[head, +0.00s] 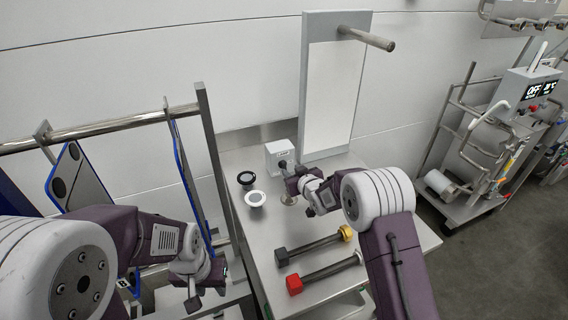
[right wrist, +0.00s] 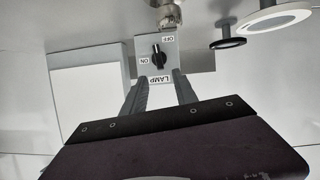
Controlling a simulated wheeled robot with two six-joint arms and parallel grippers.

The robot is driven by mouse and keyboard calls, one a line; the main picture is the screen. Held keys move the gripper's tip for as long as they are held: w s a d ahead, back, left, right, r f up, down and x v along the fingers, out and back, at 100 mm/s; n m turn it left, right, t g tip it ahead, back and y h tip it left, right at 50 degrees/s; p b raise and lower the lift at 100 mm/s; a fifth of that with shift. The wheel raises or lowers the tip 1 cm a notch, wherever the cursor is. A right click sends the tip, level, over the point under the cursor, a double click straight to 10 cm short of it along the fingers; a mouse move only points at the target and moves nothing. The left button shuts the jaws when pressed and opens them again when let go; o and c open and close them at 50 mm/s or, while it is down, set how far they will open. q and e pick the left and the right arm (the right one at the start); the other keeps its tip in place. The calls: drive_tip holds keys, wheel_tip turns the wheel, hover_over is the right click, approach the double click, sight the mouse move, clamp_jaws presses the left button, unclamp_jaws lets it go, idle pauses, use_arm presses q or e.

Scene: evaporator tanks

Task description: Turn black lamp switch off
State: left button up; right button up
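The lamp switch box (head: 277,152) is a small grey box on the steel table, against the white panel stand. In the right wrist view, its black knob (right wrist: 158,57) sits on a face labelled OFF, ON and LAMP, seen upside down. I cannot tell surely which label the knob points to. My right gripper (right wrist: 159,80) is open, its two fingers apart and directed at the knob, with nothing between them. In the head view, the right gripper (head: 286,170) is close in front of the box and partly hides its face. My left gripper (head: 207,285) is low at the left, away from the switch.
A yellow-ended bar (head: 312,246) and a red-ended bar (head: 325,274) lie nearer. A metal rail frame (head: 100,128) stands left; a wheeled machine (head: 490,140) stands right.

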sight(285, 165)
drive_tip(key=x, duration=0.7)
drive_tip(key=shift+f+p, duration=0.2)
drive_tip(key=shift+p, duration=0.1)
drive_tip(key=shift+w+a, duration=0.15)
drive_tip(key=shift+w, duration=0.3)
drive_tip(key=shift+w+f, duration=0.1)
drive_tip(key=shift+f, duration=0.05)
